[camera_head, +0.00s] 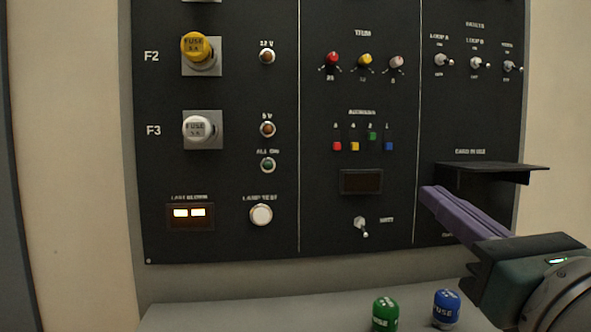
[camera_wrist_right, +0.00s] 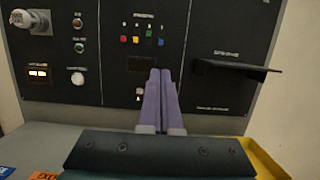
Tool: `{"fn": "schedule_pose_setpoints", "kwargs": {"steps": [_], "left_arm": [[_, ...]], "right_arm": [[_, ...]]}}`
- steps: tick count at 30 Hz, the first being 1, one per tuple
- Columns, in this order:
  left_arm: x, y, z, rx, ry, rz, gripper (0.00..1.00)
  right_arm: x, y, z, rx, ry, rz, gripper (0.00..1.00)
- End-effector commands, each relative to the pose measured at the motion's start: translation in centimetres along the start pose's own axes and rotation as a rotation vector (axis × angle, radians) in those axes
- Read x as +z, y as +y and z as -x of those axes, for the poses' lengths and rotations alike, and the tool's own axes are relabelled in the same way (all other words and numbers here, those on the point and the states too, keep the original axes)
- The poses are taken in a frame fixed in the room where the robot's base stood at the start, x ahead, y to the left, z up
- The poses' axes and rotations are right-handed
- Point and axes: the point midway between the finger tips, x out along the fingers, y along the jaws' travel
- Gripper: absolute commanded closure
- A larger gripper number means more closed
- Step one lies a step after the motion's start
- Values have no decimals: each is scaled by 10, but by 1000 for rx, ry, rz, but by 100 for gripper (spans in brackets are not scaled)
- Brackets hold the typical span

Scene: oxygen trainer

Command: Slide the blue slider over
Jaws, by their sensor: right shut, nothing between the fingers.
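The blue slider (camera_head: 389,146) is a small blue cap at the right end of a row of sliders on the black panel. It also shows in the wrist view (camera_wrist_right: 161,42). The green slider (camera_head: 372,136) sits higher than the red slider (camera_head: 337,146), the yellow slider (camera_head: 355,146) and the blue one. My right gripper (camera_head: 428,190) has long purple fingers, closed together and empty. Its tips are below and to the right of the blue slider in the head view, apart from it. In the wrist view the fingertips (camera_wrist_right: 160,71) point at the panel below the sliders. My left gripper is not in view.
A dark shelf (camera_head: 492,167) juts from the panel just above and right of my right fingers. A dark display (camera_head: 361,181) and a toggle switch (camera_head: 360,224) lie below the sliders. A green fuse (camera_head: 385,313) and a blue fuse (camera_head: 446,308) stand on the ledge below.

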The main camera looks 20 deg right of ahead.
Motion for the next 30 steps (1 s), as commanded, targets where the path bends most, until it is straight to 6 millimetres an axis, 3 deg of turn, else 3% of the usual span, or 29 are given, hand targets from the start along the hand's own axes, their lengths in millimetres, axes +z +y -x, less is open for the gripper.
{"fn": "schedule_pose_setpoints", "kwargs": {"steps": [5,18,30], "left_arm": [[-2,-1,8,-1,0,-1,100],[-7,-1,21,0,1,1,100],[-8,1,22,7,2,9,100]], "right_arm": [[3,0,-16,2,-4,0,100],[1,0,-89,0,-1,-2,100],[0,0,-100,0,0,-2,100]]}}
